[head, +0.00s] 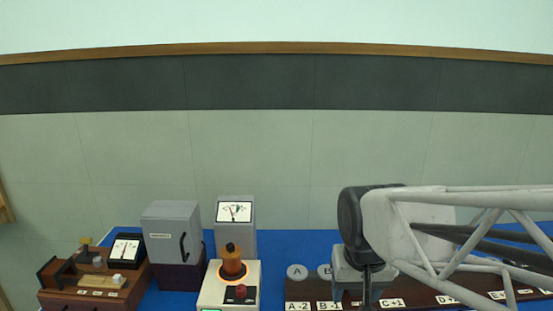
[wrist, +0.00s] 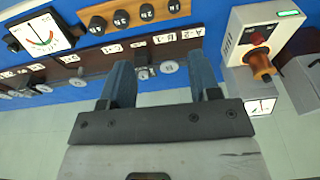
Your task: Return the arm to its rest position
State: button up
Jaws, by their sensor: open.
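My gripper (head: 368,285) is at the right of the head view, pointing down over the labelled wooden rack (head: 437,300), and my arm reaches in from the right edge. In the wrist view my gripper (wrist: 160,65) has its two blue-grey fingers apart, with nothing visibly held between them. The rack (wrist: 100,58) lies beyond the fingertips there. My gripper hides part of the rack in the head view, and I cannot tell whether it touches it.
A white instrument (head: 213,291) with an orange-brown cylinder (head: 232,265) stands left of the rack. Further left are a grey box (head: 165,229) and a wooden apparatus with a dial (head: 126,249). A meter (head: 234,212) stands behind. Above them is open space before the wall.

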jog(key=s+d, duration=0.4)
jog(key=s, duration=0.3)
jog(key=shift+s+d+f+t, duration=0.2)
jog(key=shift+s+t, duration=0.1)
jog(key=shift+s, duration=0.1)
